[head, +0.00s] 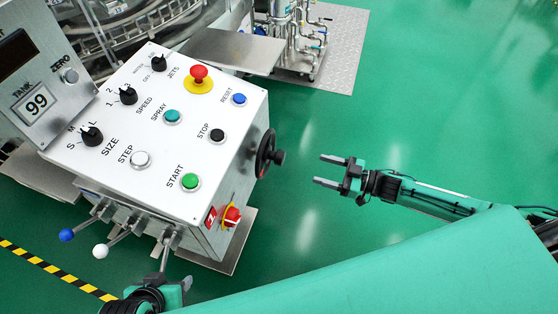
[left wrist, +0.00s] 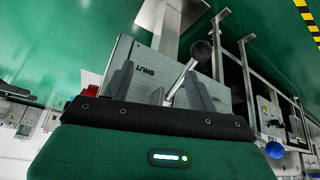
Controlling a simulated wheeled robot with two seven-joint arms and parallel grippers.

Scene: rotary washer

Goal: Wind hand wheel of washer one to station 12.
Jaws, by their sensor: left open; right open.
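The hand wheel (head: 265,153) is a dark wheel on the right side of the white-topped control box, with a black handle knob (head: 279,157) sticking out to the right. My right gripper (head: 319,170) is open and empty, to the right of the wheel and apart from it, fingers pointing at it. My left gripper (head: 173,288) is at the bottom edge of the head view, below the box's front levers, partly cut off. In the left wrist view its fingers (left wrist: 158,80) are open, with a dark-knobbed metal lever (left wrist: 185,74) showing between and beyond them. No station number is readable.
The panel holds a green START button (head: 190,181), a red emergency stop (head: 198,75) and several knobs. Blue-knobbed (head: 67,235) and white-knobbed (head: 101,251) levers jut from the front.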

